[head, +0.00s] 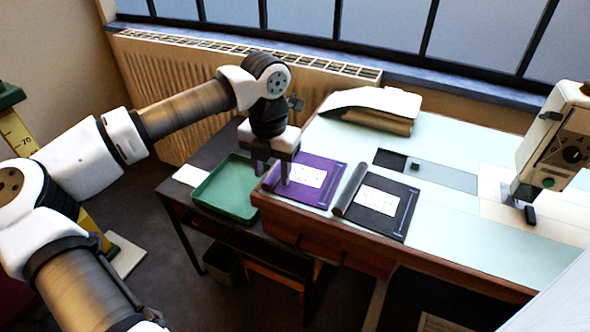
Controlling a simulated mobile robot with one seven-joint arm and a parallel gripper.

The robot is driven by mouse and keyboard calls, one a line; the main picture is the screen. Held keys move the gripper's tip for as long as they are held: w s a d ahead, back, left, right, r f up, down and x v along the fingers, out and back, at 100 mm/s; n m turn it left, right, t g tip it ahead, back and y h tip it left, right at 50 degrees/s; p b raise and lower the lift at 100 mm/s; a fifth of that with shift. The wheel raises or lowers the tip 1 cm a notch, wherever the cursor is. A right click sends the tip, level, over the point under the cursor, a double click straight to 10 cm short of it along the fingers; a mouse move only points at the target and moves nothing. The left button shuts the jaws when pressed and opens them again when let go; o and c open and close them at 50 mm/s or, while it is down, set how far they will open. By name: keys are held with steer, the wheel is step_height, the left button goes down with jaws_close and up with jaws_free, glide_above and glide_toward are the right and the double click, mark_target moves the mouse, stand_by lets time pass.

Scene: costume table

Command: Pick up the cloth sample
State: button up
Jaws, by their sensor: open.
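A purple cloth sample (326,198) with a white label card (303,176) lies flat on the table's left end. Beside it to the right lies a black sample (391,224) with its own white card and a dark grey roll (350,188) along its left edge. My gripper (271,173) points down over the purple sample's left edge, near the green tray. Its jaws are open. The gripper hides the purple sample's upper left part, and I cannot tell whether the fingers touch it or have anything between them.
A green tray (213,206) stands on a dark side table to the left. A brown folded bundle (375,108) lies at the back of the pale green table (459,232). A white sewing machine (555,138) stands at right. A radiator (177,75) runs behind.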

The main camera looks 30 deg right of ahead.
steer(key=shift+f, duration=0.1)
steer(key=c, duration=1)
jaws_close()
